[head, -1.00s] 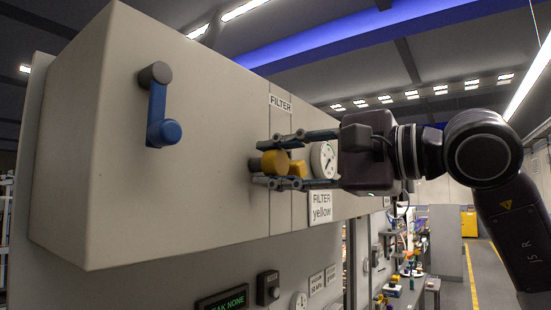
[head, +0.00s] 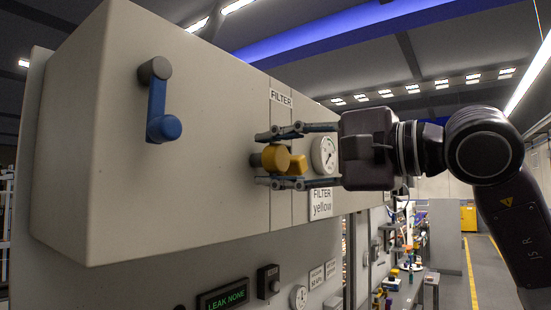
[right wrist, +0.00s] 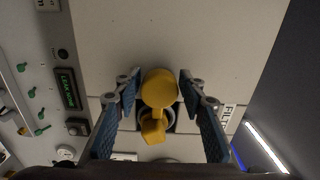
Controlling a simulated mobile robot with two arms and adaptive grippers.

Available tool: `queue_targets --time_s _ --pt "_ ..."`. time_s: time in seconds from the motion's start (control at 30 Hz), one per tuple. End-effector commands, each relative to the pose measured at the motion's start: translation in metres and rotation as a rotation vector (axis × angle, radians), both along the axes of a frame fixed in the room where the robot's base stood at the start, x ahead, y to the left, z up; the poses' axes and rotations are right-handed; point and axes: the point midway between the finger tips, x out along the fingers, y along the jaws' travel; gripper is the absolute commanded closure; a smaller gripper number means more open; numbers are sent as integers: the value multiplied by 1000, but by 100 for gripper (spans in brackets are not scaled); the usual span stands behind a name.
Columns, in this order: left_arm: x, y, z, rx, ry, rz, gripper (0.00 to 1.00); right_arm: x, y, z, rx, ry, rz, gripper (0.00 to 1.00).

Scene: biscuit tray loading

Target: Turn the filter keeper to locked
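The yellow filter keeper (head: 275,158) sits on the front of the beige cabinet, below the FILTER label (head: 281,97). It has a round knob and a short yellow arm. In the right wrist view the keeper (right wrist: 159,88) shows near the centre, its arm pointing down in the picture. My right gripper (head: 264,159) is open, with one finger above and one below the keeper. In the right wrist view its fingers (right wrist: 158,82) stand on both sides of the knob with narrow gaps. My left gripper is not in view.
A blue-ended crank handle (head: 163,127) sticks out of the cabinet on the left. A round gauge (head: 324,156) and a "FILTER yellow" label (head: 321,204) lie close to the right gripper. Below, a display (head: 222,298) reads LEAK NONE.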

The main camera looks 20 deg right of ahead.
Motion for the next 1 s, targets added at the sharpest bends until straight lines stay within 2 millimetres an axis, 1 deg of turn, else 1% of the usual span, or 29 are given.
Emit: queue_targets --time_s 0.03,0.07,0.33,0.47,0.57,0.83,1.0 --pt "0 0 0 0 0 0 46 0 0 0 1 1 0 54" --pt "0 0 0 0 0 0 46 0 0 0 1 1 0 52" --pt "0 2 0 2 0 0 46 -1 0 0 1 2 0 52" --pt "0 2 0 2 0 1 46 -7 -7 0 2 1 -2 52" --pt "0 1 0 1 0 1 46 -20 -17 0 1 0 -2 52" --pt "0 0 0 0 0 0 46 -65 -52 0 2 1 -3 52" --pt "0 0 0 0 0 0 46 -85 -67 -1 0 3 -1 52"
